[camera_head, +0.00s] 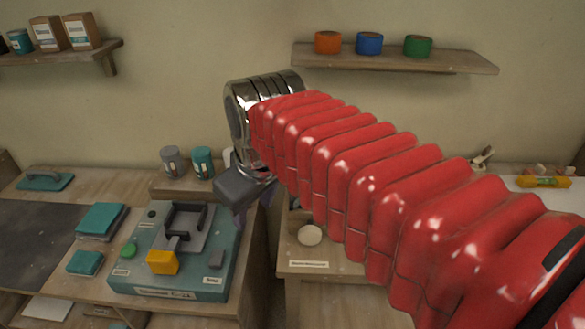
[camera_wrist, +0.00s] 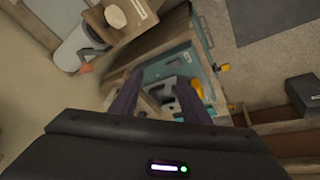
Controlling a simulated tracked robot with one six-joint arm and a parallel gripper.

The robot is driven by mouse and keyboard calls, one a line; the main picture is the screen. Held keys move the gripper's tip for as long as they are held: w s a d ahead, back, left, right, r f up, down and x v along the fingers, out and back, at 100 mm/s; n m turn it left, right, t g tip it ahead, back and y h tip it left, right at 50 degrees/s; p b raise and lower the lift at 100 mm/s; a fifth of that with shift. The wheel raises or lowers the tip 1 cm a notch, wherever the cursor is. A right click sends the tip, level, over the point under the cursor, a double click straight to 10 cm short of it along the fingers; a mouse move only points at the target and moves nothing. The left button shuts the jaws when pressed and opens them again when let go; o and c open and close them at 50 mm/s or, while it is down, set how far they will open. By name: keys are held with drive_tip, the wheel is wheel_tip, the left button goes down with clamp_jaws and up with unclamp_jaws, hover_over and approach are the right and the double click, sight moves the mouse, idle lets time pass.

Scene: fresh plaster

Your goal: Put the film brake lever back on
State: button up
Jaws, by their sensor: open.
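A teal machine (camera_head: 190,277) stands on the left bench, with a dark grey U-shaped frame (camera_head: 203,218), a yellow block (camera_head: 162,262) and a green knob (camera_head: 129,249) on top. I cannot tell for certain which part is the film brake lever. My gripper (camera_head: 239,217) is raised near the machine's back right corner, apart from it. In the wrist view my gripper (camera_wrist: 160,97) is open, its two dark fingers spread with nothing held between them. Beyond the fingertips the teal machine (camera_wrist: 168,66) shows, with a yellow part (camera_wrist: 198,88) beside the right finger.
Teal boxes (camera_head: 100,221) lie left of the machine beside a dark mat (camera_head: 38,236). Two cans (camera_head: 202,163) stand behind it. A gap separates the left bench from the right bench, which holds a round pale disc (camera_head: 310,235). Wall shelves (camera_head: 395,60) are above.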

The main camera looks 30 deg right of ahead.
drive_tip(key=w+d+r+n+g, duration=0.2)
drive_tip(key=w+d+r+n, duration=0.1)
drive_tip(key=w+d, duration=0.3)
drive_tip(key=w+d+r+n+g, duration=0.2)
drive_tip(key=w+d+r+n, duration=0.2)
drive_tip(key=d, duration=0.7)
drive_tip(key=w+n, duration=0.1)
drive_tip(key=w, duration=0.1)
drive_tip(key=shift+w, duration=0.3)
drive_tip(key=shift+f, duration=0.1)
wheel_tip(320, 180, down, 14)
drive_tip(key=shift+r, duration=0.1)
drive_tip(key=shift+c, duration=0.3)
clamp_jaws()
